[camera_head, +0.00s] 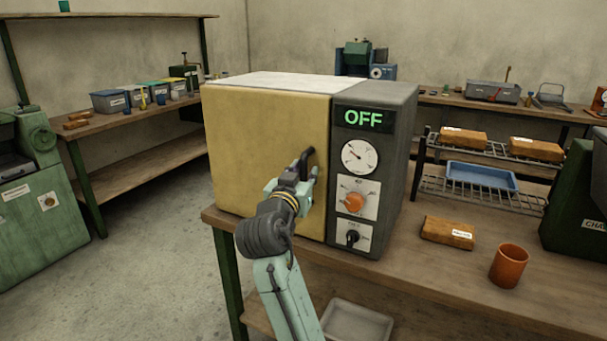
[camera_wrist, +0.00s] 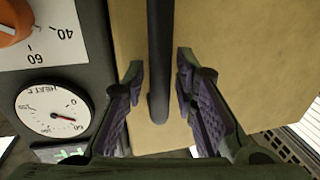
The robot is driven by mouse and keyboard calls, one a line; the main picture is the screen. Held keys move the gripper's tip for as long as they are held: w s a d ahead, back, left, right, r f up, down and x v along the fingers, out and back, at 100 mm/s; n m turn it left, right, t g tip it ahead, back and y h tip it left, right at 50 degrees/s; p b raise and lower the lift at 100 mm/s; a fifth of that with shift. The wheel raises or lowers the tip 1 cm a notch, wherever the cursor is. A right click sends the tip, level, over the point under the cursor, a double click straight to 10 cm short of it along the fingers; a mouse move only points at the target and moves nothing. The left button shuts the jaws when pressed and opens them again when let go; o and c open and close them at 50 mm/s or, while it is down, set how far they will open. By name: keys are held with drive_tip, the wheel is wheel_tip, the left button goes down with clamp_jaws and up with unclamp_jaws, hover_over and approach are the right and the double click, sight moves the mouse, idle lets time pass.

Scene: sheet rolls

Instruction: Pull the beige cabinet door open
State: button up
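The beige cabinet door (camera_head: 262,150) is the front left part of a box-shaped cabinet on the wooden bench, and it looks shut. Its dark vertical handle (camera_head: 309,157) is near the door's right edge and partly hidden by my gripper (camera_head: 305,182). In the wrist view the handle (camera_wrist: 159,60) runs down between the two purple-padded fingers of my gripper (camera_wrist: 160,90). The fingers are open, one on each side of the handle, with a visible gap on both sides. The door surface (camera_wrist: 235,70) is close behind them.
The grey control panel (camera_head: 364,222) beside the door has an OFF display, a gauge, an orange knob (camera_head: 354,201) and a black knob. An orange cup (camera_head: 509,265), a brown block (camera_head: 448,232) and a wire rack (camera_head: 480,192) are to the right.

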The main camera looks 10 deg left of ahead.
clamp_jaws()
idle(0.5)
